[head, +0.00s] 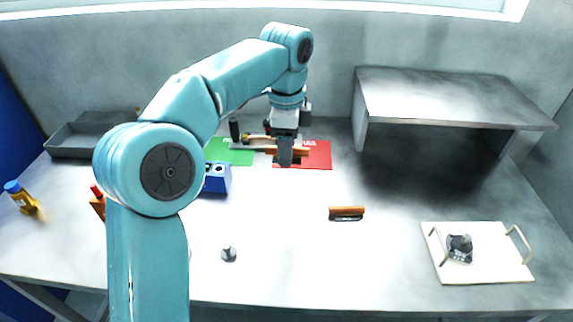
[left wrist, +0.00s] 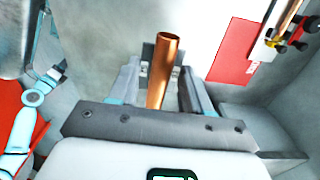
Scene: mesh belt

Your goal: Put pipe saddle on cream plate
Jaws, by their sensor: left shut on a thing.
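The cream plate (head: 488,274), a pale board with two upright handles, lies at the right front of the table. A small dark grey piece (head: 460,248) stands on it. My left gripper (head: 285,155) is over the red mat at the back. In the left wrist view its fingers (left wrist: 165,85) are shut on a copper-coloured pipe-like piece (left wrist: 162,70). Whether this is the pipe saddle I cannot tell. In the left wrist view a small dark gripper (left wrist: 54,74) at the end of a teal arm shows at the left, too small to read.
An orange-topped block (head: 346,213) lies mid-table, and a small grey piece (head: 228,254) sits front left. A blue block (head: 217,178) and a bottle (head: 22,197) are at the left. A grey shelf (head: 450,97) stands back right. Clear table lies before the plate.

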